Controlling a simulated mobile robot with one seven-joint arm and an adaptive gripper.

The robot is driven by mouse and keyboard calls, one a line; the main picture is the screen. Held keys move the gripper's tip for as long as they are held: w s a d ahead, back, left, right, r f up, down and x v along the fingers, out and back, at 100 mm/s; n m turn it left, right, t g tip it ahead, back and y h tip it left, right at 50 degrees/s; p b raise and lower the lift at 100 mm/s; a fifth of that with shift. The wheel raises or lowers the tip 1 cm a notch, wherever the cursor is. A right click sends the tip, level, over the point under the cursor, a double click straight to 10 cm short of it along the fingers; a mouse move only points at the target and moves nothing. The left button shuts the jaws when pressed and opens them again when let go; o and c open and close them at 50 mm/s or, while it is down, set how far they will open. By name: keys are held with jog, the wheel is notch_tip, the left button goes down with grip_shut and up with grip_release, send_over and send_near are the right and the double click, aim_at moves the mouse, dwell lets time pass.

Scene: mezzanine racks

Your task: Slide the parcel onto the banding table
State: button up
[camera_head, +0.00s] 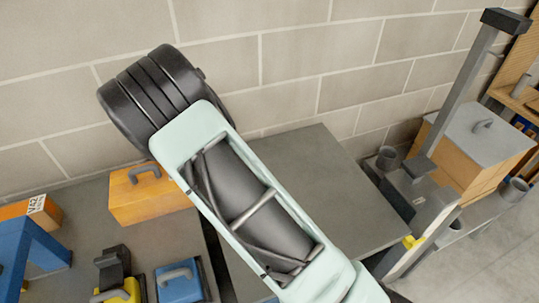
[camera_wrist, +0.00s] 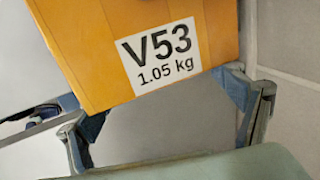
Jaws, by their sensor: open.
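In the wrist view an orange parcel (camera_wrist: 100,45) with a white label reading V53, 1.05 kg fills the top. My gripper (camera_wrist: 163,108) is open, its blue-padded fingers spread wide at the parcel's lower edge. The right finger pad is very near the parcel's corner; I cannot tell whether it touches. In the head view an orange box with a grey handle (camera_head: 150,197) stands on the left surface; whether it is this parcel is unclear. A flat grey table top (camera_head: 325,165), apparently the banding table, lies right of it, partly hidden by my arm. My gripper is not visible in the head view.
An orange box labelled V42 (camera_head: 38,212), a blue frame (camera_head: 28,255) and a blue handled box (camera_head: 180,280) are at left. A grey post (camera_head: 465,85) and a grey-topped orange case (camera_head: 475,145) stand right. The table top's visible part is clear. A block wall is behind.

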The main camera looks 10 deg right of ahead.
aim_at(162, 184)
jog(key=shift+s+a+p, duration=0.2)
jog(key=shift+s+a, duration=0.05)
jog(key=shift+a, duration=0.8)
jog(key=shift+s+a+p, duration=0.25)
jog(key=shift+s+a, duration=0.05)
jog(key=shift+a, duration=0.7)
jog(key=shift+s+a+p, duration=0.2)
jog(key=shift+s+a, duration=0.05)
jog(key=shift+a, duration=0.8)
jog(key=shift+s+a, duration=0.2)
jog(key=shift+a, duration=0.45)
jog(key=shift+s+a, duration=0.15)
jog(key=shift+a, duration=0.45)
jog(key=shift+w+d, duration=0.15)
jog(key=shift+d, duration=0.45)
jog(key=shift+w+d, duration=0.15)
jog(key=shift+d, duration=0.4)
jog(key=shift+w+d+r, duration=0.1)
jog(key=shift+d+r, duration=0.05)
jog(key=shift+d, duration=0.2)
jog(key=shift+r+p, duration=3.7)
jog(key=shift+r, duration=2.7)
